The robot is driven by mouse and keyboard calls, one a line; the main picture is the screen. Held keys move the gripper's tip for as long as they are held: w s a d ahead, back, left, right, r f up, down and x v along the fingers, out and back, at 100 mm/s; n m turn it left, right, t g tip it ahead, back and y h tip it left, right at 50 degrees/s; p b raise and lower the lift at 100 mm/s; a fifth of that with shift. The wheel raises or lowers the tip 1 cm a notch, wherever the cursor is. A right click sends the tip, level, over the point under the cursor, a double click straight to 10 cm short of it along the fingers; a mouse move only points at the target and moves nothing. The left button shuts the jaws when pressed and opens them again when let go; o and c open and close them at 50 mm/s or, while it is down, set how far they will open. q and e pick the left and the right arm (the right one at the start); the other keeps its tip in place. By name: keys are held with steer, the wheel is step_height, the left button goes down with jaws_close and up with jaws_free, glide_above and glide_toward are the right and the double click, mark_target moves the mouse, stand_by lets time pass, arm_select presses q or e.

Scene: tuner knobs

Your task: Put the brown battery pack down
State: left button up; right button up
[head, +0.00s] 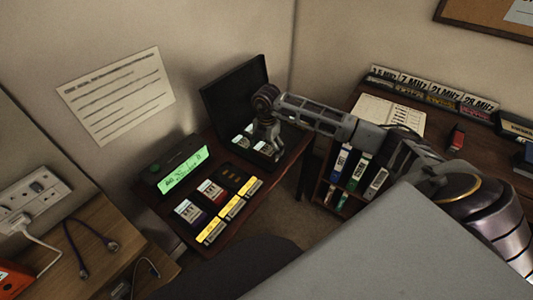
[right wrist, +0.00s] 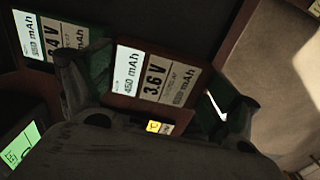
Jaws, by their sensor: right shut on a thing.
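In the head view, my right gripper (head: 264,142) points down into the open black case (head: 232,90), among white-labelled packs (head: 242,131). I cannot tell whether the held pack touches the case floor. A green pack (right wrist: 52,40) with a white label is to its left in the right wrist view. My left gripper is not in view.
Left of the case, a unit with a lit green display (head: 184,170) stands behind white-labelled packs (head: 190,211) and yellow-labelled packs (head: 232,207). The case's raised lid stands behind my gripper. A shelf of upright labelled items (head: 359,170) is to the right.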

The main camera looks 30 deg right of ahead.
step_height(320, 180, down, 2)
steer(key=shift+f, duration=0.25)
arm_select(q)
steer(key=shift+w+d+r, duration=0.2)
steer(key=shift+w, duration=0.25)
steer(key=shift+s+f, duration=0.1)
arm_select(e)
steer(key=shift+f, duration=0.1)
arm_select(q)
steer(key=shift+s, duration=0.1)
arm_select(e)
steer(key=o, duration=0.8)
